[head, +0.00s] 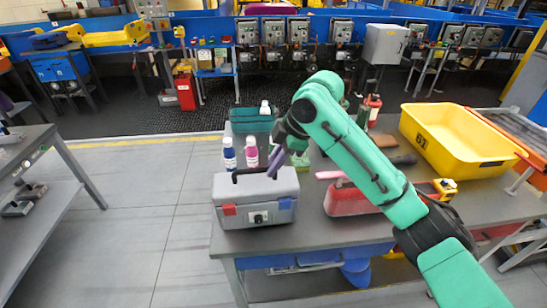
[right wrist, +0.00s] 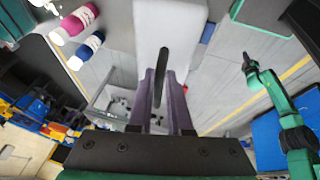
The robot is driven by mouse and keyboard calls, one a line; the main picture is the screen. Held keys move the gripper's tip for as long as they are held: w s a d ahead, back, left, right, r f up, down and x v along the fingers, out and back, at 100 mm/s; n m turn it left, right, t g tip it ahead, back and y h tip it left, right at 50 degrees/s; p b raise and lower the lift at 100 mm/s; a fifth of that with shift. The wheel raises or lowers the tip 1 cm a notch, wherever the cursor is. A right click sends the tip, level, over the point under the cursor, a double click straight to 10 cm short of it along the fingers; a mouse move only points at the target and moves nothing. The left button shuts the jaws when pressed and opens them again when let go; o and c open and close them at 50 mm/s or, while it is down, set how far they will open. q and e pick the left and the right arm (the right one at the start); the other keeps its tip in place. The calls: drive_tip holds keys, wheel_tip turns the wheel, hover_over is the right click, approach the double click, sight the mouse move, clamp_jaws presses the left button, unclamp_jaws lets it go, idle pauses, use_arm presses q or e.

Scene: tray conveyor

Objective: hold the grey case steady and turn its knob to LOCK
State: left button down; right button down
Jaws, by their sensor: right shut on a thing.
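The grey case (head: 236,212) stands upright at the front left of the table, with a red latch, a blue latch and a black top handle (head: 245,172). Its knob (head: 258,217) is on a pale plate in the middle of the front face; I cannot read where it points. My right gripper (head: 276,162) reaches over the case from the right. In the right wrist view its two purple-grey fingers (right wrist: 165,92) are shut on the dark handle, above the pale lid (right wrist: 172,22). My left gripper is not in the head view.
Blue-labelled (head: 229,156) and pink-labelled (head: 251,152) bottles stand close behind the case. A red case (head: 345,202) is to its right, and a yellow bin (head: 455,140) is farther right. The table's front edge lies just before the grey case; floor is open to its left.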

idle(0.4)
drive_tip(key=shift+f, duration=0.2)
drive_tip(key=c, duration=1)
unclamp_jaws()
drive_tip(key=shift+f, duration=0.1)
drive_tip(key=shift+c, duration=0.2)
drive_tip(key=c, duration=0.5)
drive_tip(key=shift+s, duration=0.1)
clamp_jaws()
